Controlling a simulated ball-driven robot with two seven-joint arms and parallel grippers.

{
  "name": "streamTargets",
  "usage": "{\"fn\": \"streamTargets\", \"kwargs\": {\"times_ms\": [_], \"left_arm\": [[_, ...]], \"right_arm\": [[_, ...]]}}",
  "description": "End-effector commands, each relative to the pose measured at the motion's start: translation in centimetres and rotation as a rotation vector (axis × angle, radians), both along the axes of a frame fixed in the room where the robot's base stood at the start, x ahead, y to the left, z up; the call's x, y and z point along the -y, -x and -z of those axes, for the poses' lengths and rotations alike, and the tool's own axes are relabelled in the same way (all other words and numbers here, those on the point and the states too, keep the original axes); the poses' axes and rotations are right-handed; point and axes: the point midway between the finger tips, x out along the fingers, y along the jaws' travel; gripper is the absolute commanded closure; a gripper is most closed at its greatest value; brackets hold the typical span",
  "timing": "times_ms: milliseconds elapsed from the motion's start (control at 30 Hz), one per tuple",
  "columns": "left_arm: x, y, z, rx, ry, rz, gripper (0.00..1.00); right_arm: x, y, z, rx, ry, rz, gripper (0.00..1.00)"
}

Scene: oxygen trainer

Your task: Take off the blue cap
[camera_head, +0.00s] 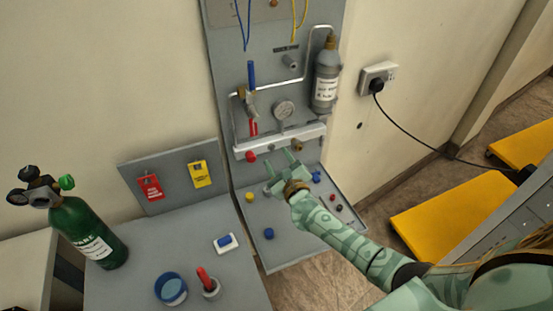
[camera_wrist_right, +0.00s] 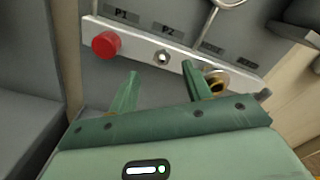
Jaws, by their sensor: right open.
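A white manifold (camera_head: 280,141) on the wall panel carries a red cap (camera_head: 250,156) at its left end, which also shows in the right wrist view (camera_wrist_right: 106,45). Beside it is a bare silver port (camera_wrist_right: 162,57) under the P2 label, and further right a brass port (camera_wrist_right: 215,82). No blue cap shows on these ports. My right gripper (camera_head: 280,161) is open and empty, just before the manifold. My left gripper is out of view.
A green cylinder (camera_head: 88,232) stands left on the grey table. A blue bowl (camera_head: 171,289), a red-handled item (camera_head: 205,280) and a white block with blue top (camera_head: 224,243) are there too.

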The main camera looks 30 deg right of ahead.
Motion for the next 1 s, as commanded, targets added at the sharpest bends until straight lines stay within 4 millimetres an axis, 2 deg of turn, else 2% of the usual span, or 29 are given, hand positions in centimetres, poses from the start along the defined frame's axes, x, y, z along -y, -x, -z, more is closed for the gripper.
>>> {"fn": "streamTargets", "kwargs": {"times_ms": [33,67,300,600,767,800,900,1000], "left_arm": [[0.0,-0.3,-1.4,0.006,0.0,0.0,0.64],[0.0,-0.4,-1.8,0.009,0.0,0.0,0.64],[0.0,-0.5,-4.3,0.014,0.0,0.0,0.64],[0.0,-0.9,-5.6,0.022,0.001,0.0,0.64],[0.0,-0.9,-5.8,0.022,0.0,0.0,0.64],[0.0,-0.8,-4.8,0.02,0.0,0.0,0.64],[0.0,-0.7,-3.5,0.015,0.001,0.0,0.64],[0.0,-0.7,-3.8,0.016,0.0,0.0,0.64]], "right_arm": [[0.0,1.2,-1.1,0.002,0.001,0.0,0.51],[0.0,1.2,-1.1,-0.001,0.057,0.0,0.51],[-0.1,1.0,-1.1,-0.042,0.757,-0.003,0.51],[-0.1,1.0,-0.7,-0.087,1.537,-0.008,0.51],[-0.1,1.0,-0.5,-0.11,1.908,-0.01,0.51],[0.0,0.0,-0.2,-0.106,1.913,-0.006,0.51],[0.1,-1.7,0.0,-0.108,1.908,-0.009,0.51],[0.0,-1.4,-0.3,-0.1,1.768,-0.011,0.51]]}}
